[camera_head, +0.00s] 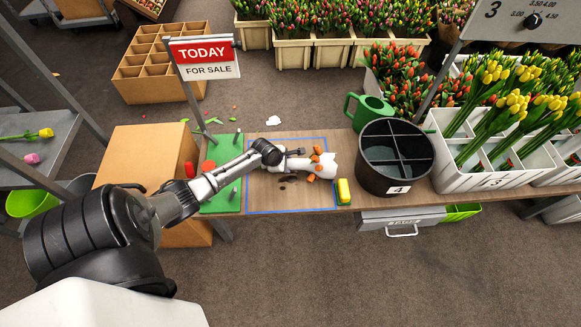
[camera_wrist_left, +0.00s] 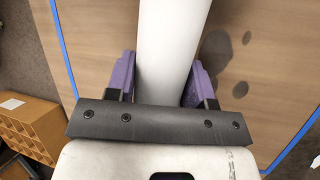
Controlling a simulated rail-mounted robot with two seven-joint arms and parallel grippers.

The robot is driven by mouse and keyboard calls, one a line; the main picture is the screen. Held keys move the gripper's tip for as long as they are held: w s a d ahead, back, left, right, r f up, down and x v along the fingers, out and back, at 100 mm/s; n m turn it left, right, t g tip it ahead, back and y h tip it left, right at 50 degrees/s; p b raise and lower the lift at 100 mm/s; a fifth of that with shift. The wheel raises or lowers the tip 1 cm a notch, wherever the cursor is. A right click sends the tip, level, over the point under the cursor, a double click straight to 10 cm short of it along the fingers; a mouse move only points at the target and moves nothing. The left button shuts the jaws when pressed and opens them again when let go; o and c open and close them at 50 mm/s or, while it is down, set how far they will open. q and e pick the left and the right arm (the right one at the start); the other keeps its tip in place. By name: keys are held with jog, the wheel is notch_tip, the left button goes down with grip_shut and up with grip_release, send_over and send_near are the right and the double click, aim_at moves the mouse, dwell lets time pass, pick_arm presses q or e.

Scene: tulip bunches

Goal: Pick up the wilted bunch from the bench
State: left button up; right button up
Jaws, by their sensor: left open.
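The wilted bunch, a white paper wrap (camera_head: 328,166) with drooping orange tulip heads (camera_head: 315,158), lies on the wooden bench (camera_head: 262,200) inside a blue outlined square. My left gripper (camera_head: 283,157) reaches it from the left, at its narrow end. In the left wrist view, the white wrap (camera_wrist_left: 172,45) runs between the two purple finger pads of the open left gripper (camera_wrist_left: 162,75). A small gap shows at the left pad; I cannot tell whether the right pad touches. My gripper partly hides the bunch. My right gripper is not in view.
A black divided bucket (camera_head: 395,158) marked 4 and a yellow block (camera_head: 343,191) stand right of the square. A green mat (camera_head: 225,150) with upright pegs lies left, below the sale sign (camera_head: 205,58). Dark bits (camera_head: 287,181) lie by the bunch. A tulip crate (camera_head: 490,183) stands far right.

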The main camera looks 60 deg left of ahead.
pick_arm(q)
jog(key=shift+w, duration=0.1)
jog(key=shift+c, duration=0.2)
jog(key=c, duration=0.7)
notch_tip(320, 180, up, 10)
jog(key=p, duration=0.6)
